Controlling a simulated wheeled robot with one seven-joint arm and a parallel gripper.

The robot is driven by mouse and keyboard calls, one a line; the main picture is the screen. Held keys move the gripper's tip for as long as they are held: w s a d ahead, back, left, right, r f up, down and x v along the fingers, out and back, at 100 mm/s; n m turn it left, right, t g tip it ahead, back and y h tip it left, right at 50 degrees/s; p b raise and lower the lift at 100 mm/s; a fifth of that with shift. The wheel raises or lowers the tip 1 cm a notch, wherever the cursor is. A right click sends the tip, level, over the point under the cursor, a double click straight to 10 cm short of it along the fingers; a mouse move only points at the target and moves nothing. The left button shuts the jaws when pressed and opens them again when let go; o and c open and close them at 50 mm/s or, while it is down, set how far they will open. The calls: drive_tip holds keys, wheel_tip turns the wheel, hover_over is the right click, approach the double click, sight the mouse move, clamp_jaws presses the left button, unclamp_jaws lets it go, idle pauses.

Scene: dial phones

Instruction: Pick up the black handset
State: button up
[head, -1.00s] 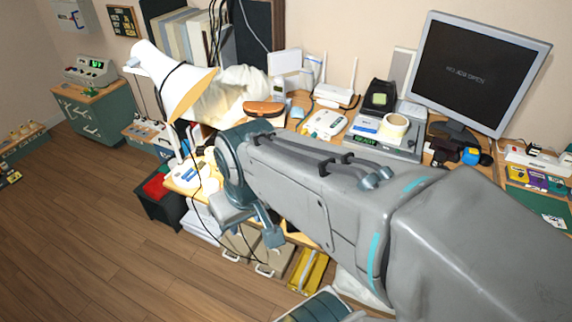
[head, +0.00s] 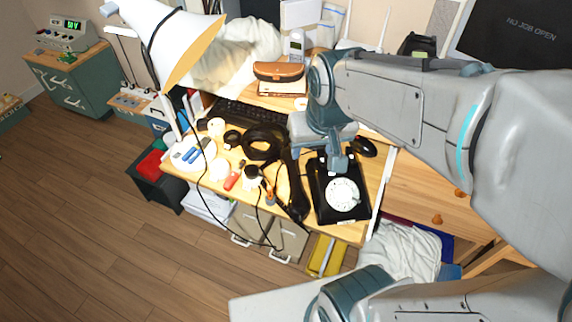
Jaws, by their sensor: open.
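A black dial phone (head: 325,203) with a white round dial sits at the front right of the desk in the head view. The black handset (head: 295,190) appears as a long dark shape lying on the desk just left of the phone's base. My gripper (head: 337,166) hangs down over the back of the phone, to the right of the handset. It looks empty and is apart from the handset. My gripper and arm hide the back of the phone, and I cannot tell the gripper's height above it.
A coiled black item (head: 262,142) and a red-handled tool (head: 233,179) lie left of the handset. A white lamp (head: 172,40) with a hanging cable stands at the left. A keyboard (head: 243,113) and brown case (head: 279,72) are behind.

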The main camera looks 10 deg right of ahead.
drive_tip(key=b, duration=1.5)
approach(294, 176)
drive_tip(key=shift+m+t+h, duration=0.3)
drive_tip(key=shift+t, duration=0.2)
drive_tip(key=b+x, duration=0.1)
drive_tip(key=x, duration=0.3)
drive_tip(key=b+x, duration=0.1)
drive_tip(key=x, duration=0.1)
drive_tip(key=shift+a+f+b, duration=0.3)
drive_tip(key=shift+a, duration=0.1)
drive_tip(key=x, duration=0.1)
drive_tip(key=b+x, duration=0.2)
drive_tip(key=x, duration=0.1)
drive_tip(key=shift+s+d+f, duration=0.1)
drive_tip(key=shift+s+f, duration=0.15)
drive_tip(key=shift+w+f+b, duration=0.3)
drive_tip(key=shift+f, duration=0.05)
drive_tip(key=shift+r, duration=0.1)
clamp_jaws()
